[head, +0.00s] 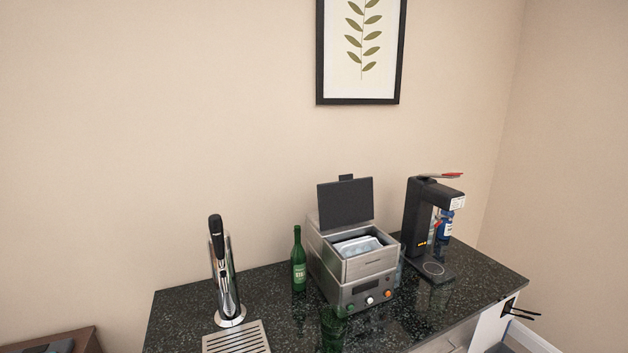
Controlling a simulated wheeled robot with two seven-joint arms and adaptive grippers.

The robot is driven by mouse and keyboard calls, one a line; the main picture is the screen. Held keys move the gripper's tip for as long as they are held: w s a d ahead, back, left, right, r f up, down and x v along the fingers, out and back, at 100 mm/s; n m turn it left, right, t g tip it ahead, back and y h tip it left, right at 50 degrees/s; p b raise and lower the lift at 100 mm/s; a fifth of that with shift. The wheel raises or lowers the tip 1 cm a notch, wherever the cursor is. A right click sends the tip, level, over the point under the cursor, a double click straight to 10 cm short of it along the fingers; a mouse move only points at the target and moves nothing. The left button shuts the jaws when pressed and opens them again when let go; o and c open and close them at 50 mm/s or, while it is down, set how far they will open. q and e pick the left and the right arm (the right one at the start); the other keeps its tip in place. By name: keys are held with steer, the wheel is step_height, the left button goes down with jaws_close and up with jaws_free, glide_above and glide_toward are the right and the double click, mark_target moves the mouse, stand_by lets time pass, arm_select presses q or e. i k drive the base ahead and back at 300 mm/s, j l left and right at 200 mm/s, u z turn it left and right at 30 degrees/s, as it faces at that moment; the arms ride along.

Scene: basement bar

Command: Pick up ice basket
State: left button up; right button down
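A steel ice maker (352,262) stands on the dark speckled counter with its dark lid (345,203) raised at the back. Inside its open top lies a pale, whitish ice basket (358,247), of which only the upper part shows. The machine's walls hide the rest of it. Neither of my grippers clearly shows in the head view.
On the counter (190,300), a green bottle (298,262) stands just left of the ice maker and a green glass (333,328) in front. A black soda machine (416,225) stands to the right. A beer tap (224,275) and drip tray (236,338) are at left.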

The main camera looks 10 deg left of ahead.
mark_target(357, 246)
steer(key=i+l+u, duration=0.2)
steer(key=l+u, duration=0.2)
steer(key=l, duration=0.45)
steer(key=i+l+u, duration=0.1)
steer(key=l+u, duration=0.25)
steer(key=l, duration=0.5)
steer(key=l+u, duration=0.4)
steer(key=l, duration=0.5)
steer(key=k+l+u, duration=0.15)
steer(key=l+u, duration=0.25)
steer(key=l, duration=0.45)
